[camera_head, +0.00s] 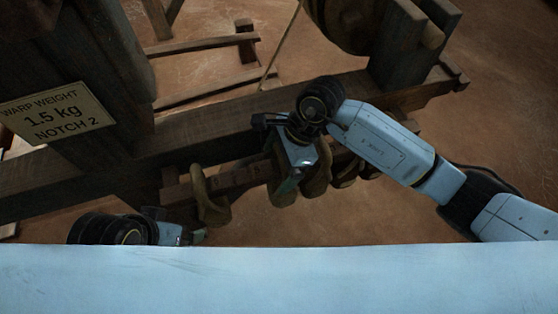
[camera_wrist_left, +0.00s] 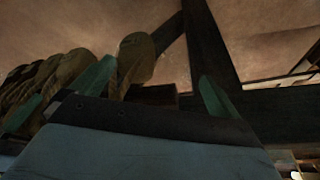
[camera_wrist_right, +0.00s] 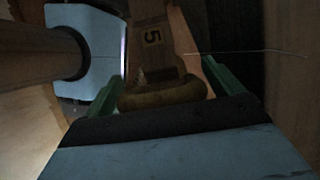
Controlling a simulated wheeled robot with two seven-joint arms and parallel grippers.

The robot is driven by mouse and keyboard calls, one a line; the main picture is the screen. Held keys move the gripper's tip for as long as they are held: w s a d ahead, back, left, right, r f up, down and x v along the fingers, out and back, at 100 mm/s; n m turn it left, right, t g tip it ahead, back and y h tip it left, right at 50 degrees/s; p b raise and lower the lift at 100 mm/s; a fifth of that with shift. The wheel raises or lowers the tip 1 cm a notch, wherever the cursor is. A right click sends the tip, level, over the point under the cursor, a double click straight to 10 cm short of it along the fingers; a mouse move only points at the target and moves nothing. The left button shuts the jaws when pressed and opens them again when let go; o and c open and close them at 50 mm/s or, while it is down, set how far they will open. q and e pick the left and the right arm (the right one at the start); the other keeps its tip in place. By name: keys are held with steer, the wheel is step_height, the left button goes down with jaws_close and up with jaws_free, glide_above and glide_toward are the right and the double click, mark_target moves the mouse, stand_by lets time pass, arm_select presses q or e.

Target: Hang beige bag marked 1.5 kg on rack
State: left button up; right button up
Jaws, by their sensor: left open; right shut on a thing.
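My right gripper (camera_head: 290,178) is at the rack, shut on a beige bag (camera_head: 284,194). In the right wrist view this bag (camera_wrist_right: 165,94) is between the green fingers, close to a wooden part marked 5. Its weight mark is not readable, and I cannot tell whether it hangs on the rack. The wooden rack (camera_head: 236,180) holds another bag (camera_head: 209,203) at its left and several at its right. My left gripper (camera_head: 188,238) is open at lower left, partly hidden; in the left wrist view a bag (camera_wrist_left: 136,56) shows beyond its fingers, apparently not held.
A sign (camera_head: 55,113) on the dark loom post reads "WARP WEIGHT 1.5 kg NOTCH 2". A long wooden beam (camera_head: 205,135) runs behind the rack. A pale blue surface fills the bottom of the head view. Bare brown floor (camera_head: 330,235) lies below the rack.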

steer(key=o, duration=1.7)
steer(key=shift+f, duration=0.1)
steer(key=shift+o, duration=0.2)
steer(key=shift+f, duration=0.15)
steer(key=shift+d+r, duration=0.1)
steer(key=shift+r, duration=0.25)
steer(key=p+v, duration=0.1)
steer(key=v, duration=0.2)
steer(key=shift+w+d+r+p, duration=0.1)
steer(key=shift+r+p, duration=0.2)
steer(key=shift+r, duration=0.05)
arm_select(q)
step_height(320, 180, down, 8)
steer(key=a+g+p, duration=0.1)
steer(key=a+p, duration=0.1)
steer(key=shift+w+a+y, duration=0.25)
steer(key=shift+w+y, duration=0.05)
steer(key=shift+w, duration=0.1)
arm_select(e)
steer(key=v, duration=0.9)
steer(key=shift+r, duration=0.1)
